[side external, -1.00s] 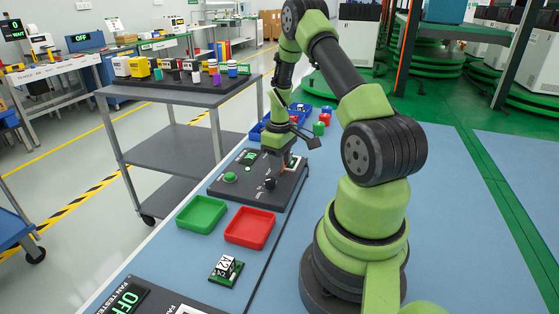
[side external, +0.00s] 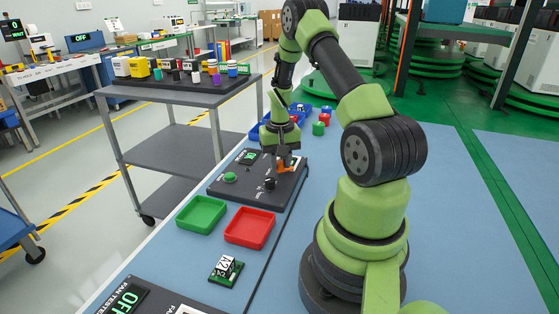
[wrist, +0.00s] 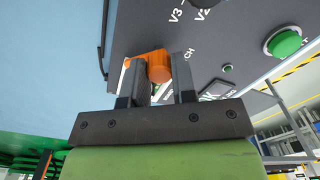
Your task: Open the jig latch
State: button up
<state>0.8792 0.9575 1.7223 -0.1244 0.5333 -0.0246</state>
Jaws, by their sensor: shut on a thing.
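The orange jig latch (side external: 287,168) is at the far right part of the dark jig panel (side external: 240,190) on the blue table. In the wrist view, the orange latch (wrist: 157,66) sits between the two dark fingers of my gripper (wrist: 160,78). My gripper is shut on it. In the side view, my gripper (side external: 283,160) points down at the panel, with its fingertips at the latch. The fingers hide part of the latch.
The panel carries a green button (side external: 230,177) and a black knob (side external: 270,184). A green tray (side external: 201,226) and a red tray (side external: 250,243) stand in front of it. A blue bin (side external: 262,124) and small coloured parts lie behind. Blue table right of the panel is clear.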

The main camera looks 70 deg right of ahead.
aim_at(280, 162)
jog(key=m, duration=0.4)
jog(key=shift+m, duration=2.2)
jog(key=o, duration=0.9)
jog(key=shift+o, duration=0.2)
notch_tip(280, 162, up, 9)
jog(key=shift+f, duration=0.1)
jog(key=shift+r, duration=0.6)
